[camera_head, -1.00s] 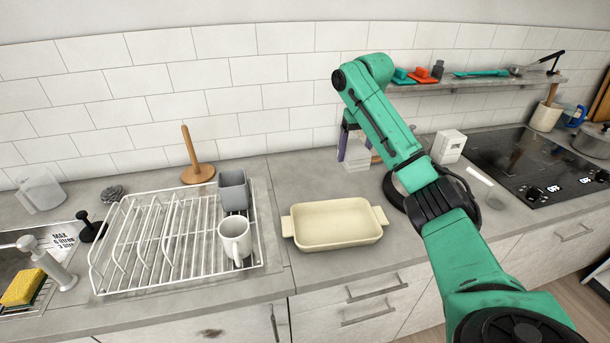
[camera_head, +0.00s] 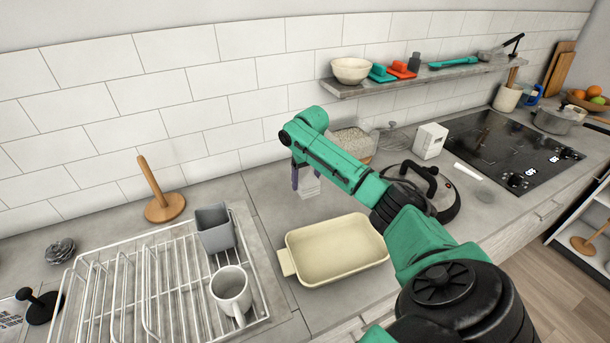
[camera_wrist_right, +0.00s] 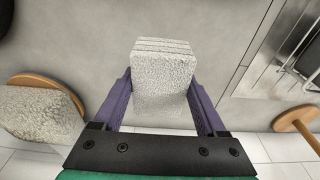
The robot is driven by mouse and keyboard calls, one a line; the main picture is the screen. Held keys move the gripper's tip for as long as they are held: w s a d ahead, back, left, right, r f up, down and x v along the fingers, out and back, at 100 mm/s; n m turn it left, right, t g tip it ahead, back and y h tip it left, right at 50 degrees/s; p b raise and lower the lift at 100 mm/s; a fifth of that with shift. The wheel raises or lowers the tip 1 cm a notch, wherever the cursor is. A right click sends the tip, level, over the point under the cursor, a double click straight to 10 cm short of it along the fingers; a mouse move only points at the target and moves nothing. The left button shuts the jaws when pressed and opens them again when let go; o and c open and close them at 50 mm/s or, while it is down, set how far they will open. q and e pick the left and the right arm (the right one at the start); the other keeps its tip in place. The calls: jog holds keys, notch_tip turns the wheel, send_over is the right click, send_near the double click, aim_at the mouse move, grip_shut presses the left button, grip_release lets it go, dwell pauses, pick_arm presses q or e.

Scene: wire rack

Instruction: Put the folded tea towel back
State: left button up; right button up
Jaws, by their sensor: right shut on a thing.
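The folded tea towel (camera_wrist_right: 164,78), a pale, rough-textured block with visible layers, sits between the purple fingers of my right gripper (camera_wrist_right: 163,100) in the right wrist view. In the head view my right gripper (camera_head: 306,180) is shut on the towel (camera_head: 309,187), behind the cream baking dish. A similar pale textured pile (camera_head: 352,144) lies on a round wooden base to the right of the gripper, partly hidden by my right arm; it also shows in the right wrist view (camera_wrist_right: 40,112). My left gripper is not in view.
The cream dish (camera_head: 338,252) stands in front. A wire rack (camera_head: 130,290) with a grey holder (camera_head: 215,229) and a mug (camera_head: 231,290) is at left. A wooden paper-roll stand (camera_head: 164,206) stands behind it. A wall shelf (camera_head: 430,76) hangs above; a black-lidded pan (camera_head: 440,190) sits right.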

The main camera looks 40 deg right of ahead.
aim_at(306, 179)
jog(key=f, duration=0.6)
jog(key=shift+w+p, duration=0.2)
jog(key=shift+p, duration=0.15)
jog(key=shift+f, duration=0.15)
jog(key=o, duration=1.3)
jog(key=r, duration=0.3)
jog(key=s+r+b, duration=0.1)
jog(key=r, duration=0.7)
jog(key=shift+s+a+b, duration=0.3)
jog(key=shift+b, duration=0.1)
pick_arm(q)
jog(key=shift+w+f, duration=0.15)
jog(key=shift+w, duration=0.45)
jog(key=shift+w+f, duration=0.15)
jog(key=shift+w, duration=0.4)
pick_arm(e)
jog(key=shift+r, duration=0.5)
